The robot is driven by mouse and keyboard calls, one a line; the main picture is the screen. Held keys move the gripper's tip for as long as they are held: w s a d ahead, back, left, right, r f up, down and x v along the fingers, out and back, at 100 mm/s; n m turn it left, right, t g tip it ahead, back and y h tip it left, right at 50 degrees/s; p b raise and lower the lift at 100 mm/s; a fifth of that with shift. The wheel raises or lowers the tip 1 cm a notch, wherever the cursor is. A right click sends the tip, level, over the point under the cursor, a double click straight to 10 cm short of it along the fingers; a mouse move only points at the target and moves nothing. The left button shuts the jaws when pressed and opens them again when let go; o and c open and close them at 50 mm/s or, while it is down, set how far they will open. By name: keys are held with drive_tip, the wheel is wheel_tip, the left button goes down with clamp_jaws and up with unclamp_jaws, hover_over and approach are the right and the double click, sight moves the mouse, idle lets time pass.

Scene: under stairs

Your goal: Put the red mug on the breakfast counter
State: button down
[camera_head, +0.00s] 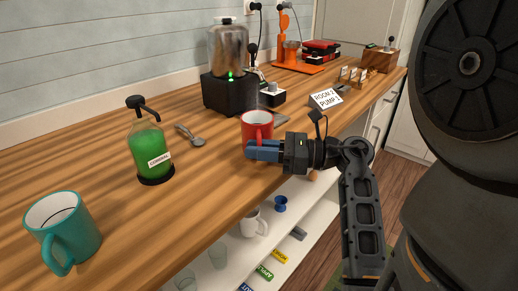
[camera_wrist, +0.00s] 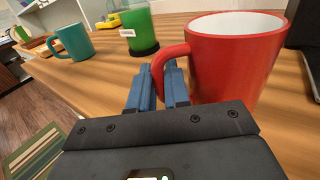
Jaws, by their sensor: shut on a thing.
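My gripper (camera_head: 262,151) reaches in from the right at the counter's edge. Its blue fingers (camera_wrist: 160,85) are closed on the mug's handle. The mug's base is partly hidden behind the fingers, so I cannot tell whether it touches the counter.
A spoon (camera_head: 189,136) lies behind. A white shelf below holds a white mug (camera_head: 254,222).

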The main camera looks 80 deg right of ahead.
drive_tip(key=shift+f, duration=0.1)
drive_tip(key=c, duration=1.1)
unclamp_jaws()
drive_tip(key=shift+s, duration=0.15)
drive_tip(key=s+b, duration=0.1)
drive_tip(key=s, duration=1)
drive_tip(key=shift+s+d+b, duration=0.25)
drive_tip(key=shift+s+b, duration=0.1)
drive_tip(key=shift+b, duration=0.05)
drive_tip(key=shift+w+a, duration=0.1)
